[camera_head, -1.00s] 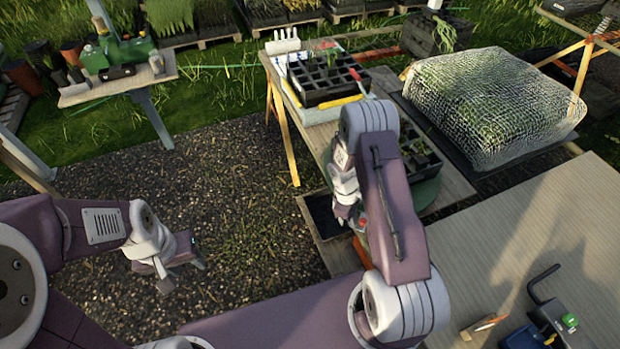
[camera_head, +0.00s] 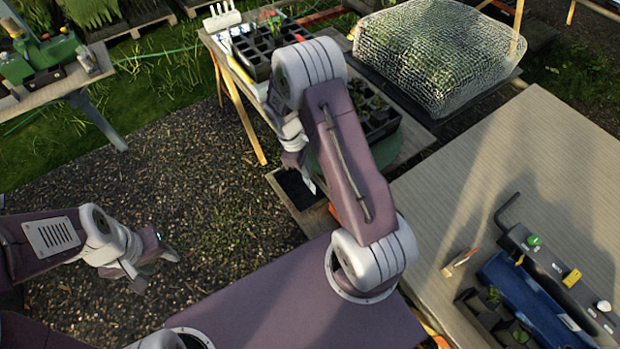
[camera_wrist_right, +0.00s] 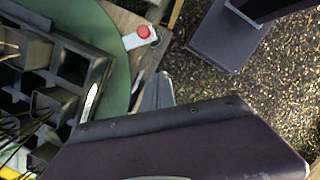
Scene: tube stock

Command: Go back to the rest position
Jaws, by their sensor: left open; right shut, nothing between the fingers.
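My left gripper (camera_head: 155,270) hangs over the dark gravel at the lower left of the head view, with its jaws apart and nothing between them. My right gripper (camera_head: 308,182) points down beside the seedling table, partly hidden behind my own purple forearm. It is shut and holds nothing. In the right wrist view, a black cell tray (camera_wrist_right: 72,68) and a round green plate (camera_wrist_right: 118,75) lie to the left of the gripper. A purple part of my own arm fills the lower part of that view.
A seedling table (camera_head: 238,92) carries trays near my right arm. A mesh-covered plant block (camera_head: 430,55) stands behind. The wide bench (camera_head: 480,170) at right holds a blue tray (camera_head: 530,290) and a black device with a green button (camera_head: 533,240). Open gravel (camera_head: 190,165) lies between my arms.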

